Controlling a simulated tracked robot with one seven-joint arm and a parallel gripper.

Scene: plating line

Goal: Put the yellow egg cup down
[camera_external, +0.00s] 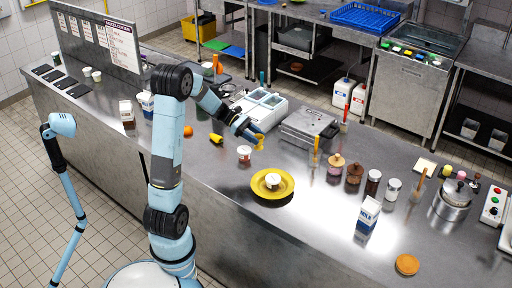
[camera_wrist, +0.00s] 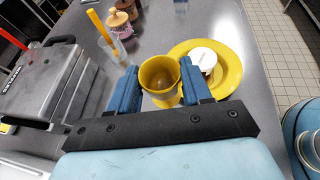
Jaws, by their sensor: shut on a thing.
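The yellow egg cup (camera_wrist: 160,74) is between the two blue fingers of my gripper (camera_wrist: 160,86), which is shut on it. In the wrist view its open rim faces the camera, and the fingers hide its sides. In the external view the egg cup (camera_external: 259,145) shows small at the tips of my gripper (camera_external: 256,139), above the steel counter (camera_external: 330,215). How far its foot is from the counter I cannot tell. The yellow plate (camera_external: 288,191) with a white cup (camera_external: 272,180) on it lies nearby, toward the counter's front edge.
A white tub with a red band (camera_external: 244,153) stands close to the held cup. Another yellow cup (camera_external: 216,138) lies on its side farther left. A grey metal appliance (camera_external: 309,127) stands at the right, with an orange-handled tool in a clear glass (camera_external: 315,158) beside it.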

